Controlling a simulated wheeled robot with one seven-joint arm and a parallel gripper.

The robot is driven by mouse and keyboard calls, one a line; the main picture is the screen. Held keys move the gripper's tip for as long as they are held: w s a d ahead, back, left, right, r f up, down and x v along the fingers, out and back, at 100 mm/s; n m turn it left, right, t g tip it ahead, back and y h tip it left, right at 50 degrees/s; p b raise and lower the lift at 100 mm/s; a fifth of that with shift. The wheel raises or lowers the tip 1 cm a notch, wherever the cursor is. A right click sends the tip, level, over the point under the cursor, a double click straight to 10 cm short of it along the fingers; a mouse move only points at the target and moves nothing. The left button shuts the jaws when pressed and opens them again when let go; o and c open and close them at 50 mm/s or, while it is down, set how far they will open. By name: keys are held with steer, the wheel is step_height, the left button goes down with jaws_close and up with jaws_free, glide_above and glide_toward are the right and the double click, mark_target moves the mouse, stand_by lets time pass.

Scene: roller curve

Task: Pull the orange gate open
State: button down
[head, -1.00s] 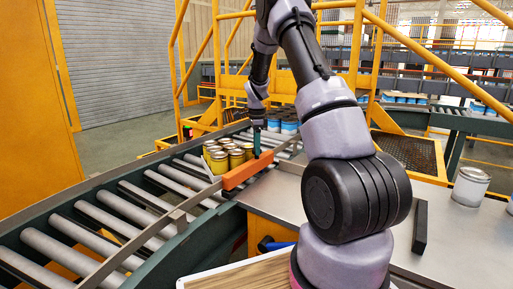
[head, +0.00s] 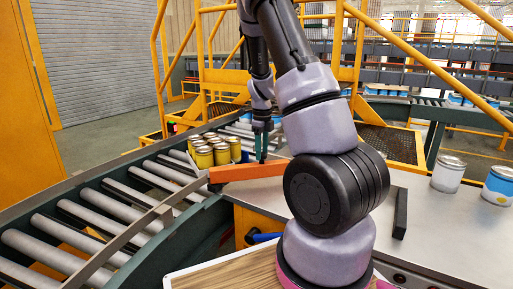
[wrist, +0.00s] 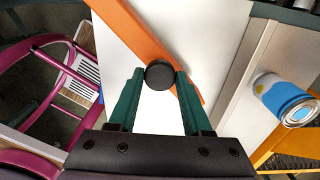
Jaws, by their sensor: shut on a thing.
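The orange gate (head: 246,171) is a long bar that lies across the edge between the roller conveyor and the metal table. It has swung toward the table side. In the wrist view the orange gate (wrist: 143,37) runs diagonally, with a round black knob (wrist: 160,75) on it. My gripper (wrist: 158,78) has its green fingers shut on the black knob. In the head view my gripper (head: 262,152) points down at the gate bar. My arm hides the right end of the bar.
A white can (head: 448,174) and a blue-labelled can (head: 498,186) stand on the table (head: 440,235). A dark bar (head: 400,213) lies on the table. A wooden board (head: 235,275) is at the front.

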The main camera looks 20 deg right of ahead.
steer(key=s+a+m, duration=0.3)
steer(key=s+m, duration=0.2)
steer(key=s, duration=0.3)
steer(key=shift+a+m, duration=0.2)
steer(key=shift+m, duration=0.1)
steer(key=shift+c, duration=1.7)
jaws_free()
step_height(320, 180, up, 11)
steer(key=shift+a, duration=0.1)
